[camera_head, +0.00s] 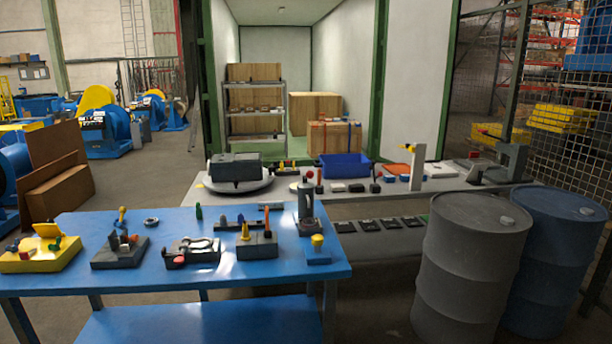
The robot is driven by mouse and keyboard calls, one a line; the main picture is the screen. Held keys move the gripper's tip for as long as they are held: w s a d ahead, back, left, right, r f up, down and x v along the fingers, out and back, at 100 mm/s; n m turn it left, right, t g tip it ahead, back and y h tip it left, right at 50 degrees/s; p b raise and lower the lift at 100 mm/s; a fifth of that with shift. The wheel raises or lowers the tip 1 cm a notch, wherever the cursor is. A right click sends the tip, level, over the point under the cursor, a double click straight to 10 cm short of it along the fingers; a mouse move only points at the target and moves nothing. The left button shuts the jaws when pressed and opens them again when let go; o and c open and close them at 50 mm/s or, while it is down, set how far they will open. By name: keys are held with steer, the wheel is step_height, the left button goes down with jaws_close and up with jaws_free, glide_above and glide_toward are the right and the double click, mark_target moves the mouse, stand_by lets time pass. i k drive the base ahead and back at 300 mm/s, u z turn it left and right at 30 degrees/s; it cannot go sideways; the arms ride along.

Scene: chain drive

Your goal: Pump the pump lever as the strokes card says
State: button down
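My gripper is not in this view. I cannot tell for certain which thing is the pump lever. A grey upright device (307,208) with a round top stands at the back right corner of the blue table. A grey machine with an arm-like upper part (512,158) stands at the right end of the grey bench. No strokes card can be made out, and no writing is legible. A flat white piece (440,170) lies on the grey bench left of that machine; I cannot tell if it is a card.
The blue table (100,285) carries several fixtures, including a yellow-based one (40,258) and a blue block with a yellow knob (318,256). The grey bench behind holds a blue bin (343,166) and a turntable (212,192). A grey drum (465,265) and blue drum (555,255) stand right.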

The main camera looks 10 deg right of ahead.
mark_target(309, 174)
steer(key=z, duration=0.3)
steer(key=k, duration=0.3)
steer(key=u, duration=1.05)
steer(key=i, duration=1.25)
steer(key=u, duration=0.05)
